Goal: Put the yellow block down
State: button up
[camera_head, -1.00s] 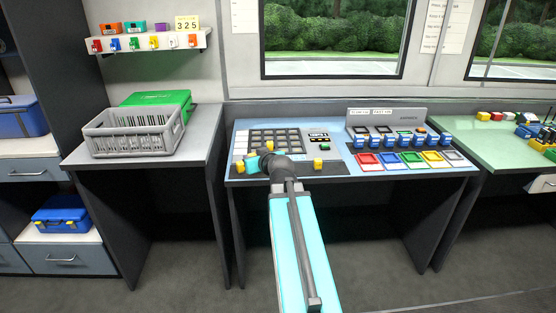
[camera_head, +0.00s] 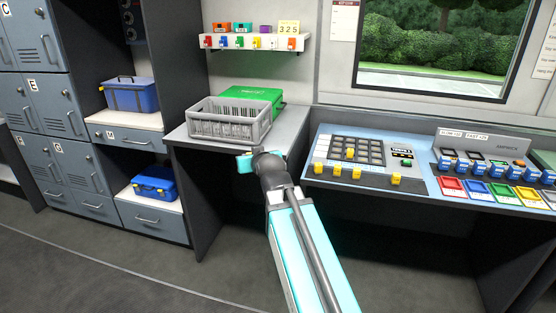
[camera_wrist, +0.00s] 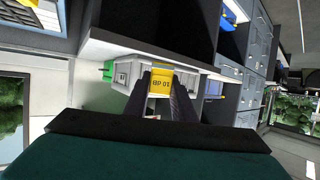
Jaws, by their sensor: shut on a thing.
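The yellow block (camera_wrist: 161,79), marked "BP 01", sits between the two dark fingers of my gripper (camera_wrist: 162,88) in the wrist view. My gripper is shut on it. In the head view my gripper (camera_head: 246,160) is in front of the left table, below the grey crate (camera_head: 204,130). The block is held in the air, apart from the crate and the table (camera_head: 285,135).
A green case (camera_head: 262,94) is behind the crate. To the right is a blue console (camera_head: 325,180) with a dark grid panel and several other yellow blocks. A shelf (camera_head: 262,46) with coloured tags hangs on the wall above. Blue boxes (camera_head: 133,97) stand in the left cabinets.

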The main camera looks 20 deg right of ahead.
jog(key=a+r, duration=0.1)
jog(key=a, duration=0.5)
jog(key=shift+s+a+r+n+y, duration=0.2)
jog(key=shift+s+r+n+y, duration=0.1)
jog(key=shift+s+y, duration=0.15)
jog(key=shift+d, duration=0.1)
